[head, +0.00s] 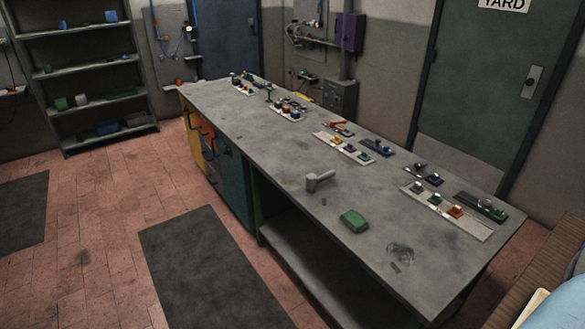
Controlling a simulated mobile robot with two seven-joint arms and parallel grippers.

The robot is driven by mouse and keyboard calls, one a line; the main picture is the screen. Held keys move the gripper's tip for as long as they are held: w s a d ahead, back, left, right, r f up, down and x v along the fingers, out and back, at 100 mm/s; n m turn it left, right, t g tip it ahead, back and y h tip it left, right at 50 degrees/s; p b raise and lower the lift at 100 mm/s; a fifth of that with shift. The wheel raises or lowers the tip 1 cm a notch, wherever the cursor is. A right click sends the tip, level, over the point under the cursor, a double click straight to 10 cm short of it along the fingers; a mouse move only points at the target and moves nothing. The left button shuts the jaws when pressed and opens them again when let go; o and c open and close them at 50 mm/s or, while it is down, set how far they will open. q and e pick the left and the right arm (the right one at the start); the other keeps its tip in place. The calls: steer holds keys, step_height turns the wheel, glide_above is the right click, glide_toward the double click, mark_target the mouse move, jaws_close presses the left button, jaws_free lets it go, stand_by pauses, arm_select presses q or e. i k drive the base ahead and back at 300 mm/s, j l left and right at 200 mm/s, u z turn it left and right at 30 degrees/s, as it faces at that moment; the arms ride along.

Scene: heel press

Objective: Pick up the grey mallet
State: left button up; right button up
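The grey mallet (319,181) lies on the grey workbench top (270,155), near the bench's left long edge and about midway along the nearer half. It appears as a short thick head with a lighter handle reaching to the right. Nothing touches it. Neither of my grippers shows in the head view.
Trays of small coloured parts (343,147) line the bench's right side. A shelf (88,98) stands at the back left. Dark mats (208,270) lie on the open floor.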

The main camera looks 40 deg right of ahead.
mark_target(312, 180)
steer(key=i, duration=1.65)
steer(key=i+z, duration=0.25)
steer(key=i, duration=0.2)
steer(key=i+z, duration=0.25)
steer(key=i, duration=0.25)
steer(key=i+j+z, duration=0.25)
steer(key=i, duration=0.2)
steer(key=z, duration=1.75)
